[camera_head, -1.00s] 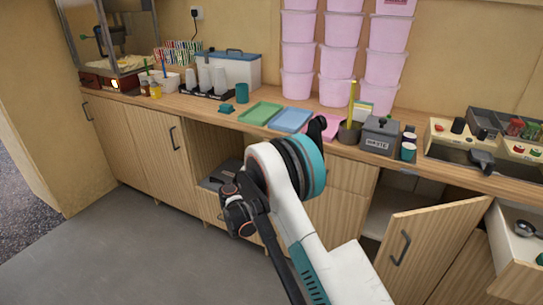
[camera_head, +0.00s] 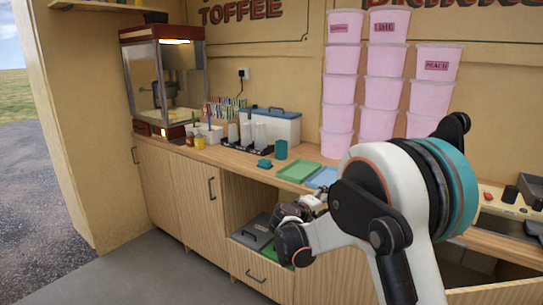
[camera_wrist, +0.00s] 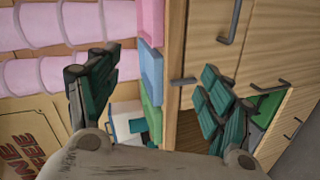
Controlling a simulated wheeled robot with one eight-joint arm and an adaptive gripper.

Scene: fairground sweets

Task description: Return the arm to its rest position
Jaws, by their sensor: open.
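My gripper (camera_wrist: 158,75) shows in the wrist view with its two dark green fingers spread apart and nothing between them. The wrist view is turned sideways, with the counter trays and cabinet fronts beyond the fingers. In the head view my arm (camera_head: 400,190) is bent, with its large teal-banded joint at the right and its forearm reaching left in front of the cabinets. The gripper's fingers cannot be made out clearly there.
The wooden counter (camera_head: 225,158) carries a green tray (camera_head: 297,171), a blue tray (camera_head: 322,178), a teal cup (camera_head: 280,150) and a cool box (camera_head: 270,126). Stacked pink tubs (camera_head: 338,88) stand behind. A popcorn machine (camera_head: 165,80) is at the left. An open cabinet bay (camera_head: 245,200) lies below.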

